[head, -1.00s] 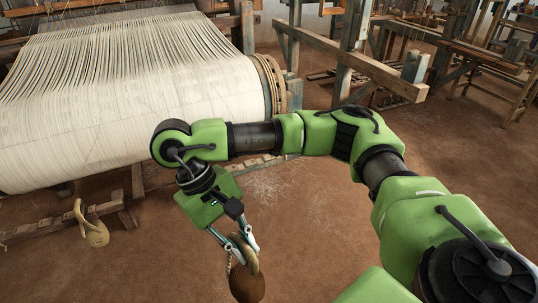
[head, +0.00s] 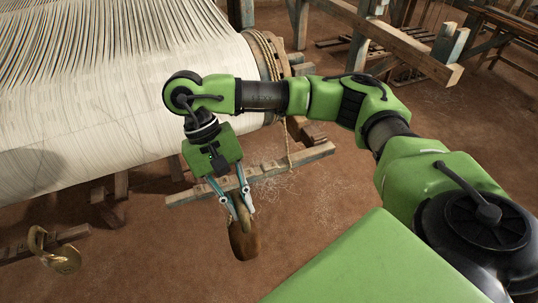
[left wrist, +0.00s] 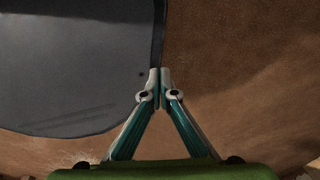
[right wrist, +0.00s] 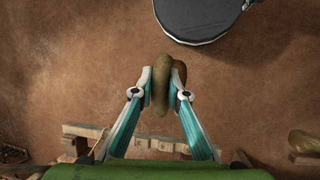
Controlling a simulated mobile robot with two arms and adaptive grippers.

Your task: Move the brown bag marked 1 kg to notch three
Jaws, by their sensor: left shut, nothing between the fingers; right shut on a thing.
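My right gripper (head: 240,205) is shut on the brown bag (head: 245,238), which hangs from it above the floor; I cannot read a mark on it. In the right wrist view the bag's thick loop (right wrist: 160,85) stands between the fingertips. A notched wooden beam (head: 300,160) lies behind the held bag, under the loom's roll; the bag is apart from it. The beam also shows in the right wrist view (right wrist: 128,138). My left gripper (left wrist: 160,76) is shut and empty, seen only in the left wrist view.
A tan bag (head: 62,258) hangs at another wooden bar (head: 20,250) on the left. The loom's large cloth roll (head: 110,130) fills the upper left, with a rope (head: 288,142) hanging at its end. The earth floor (head: 310,215) in front is clear.

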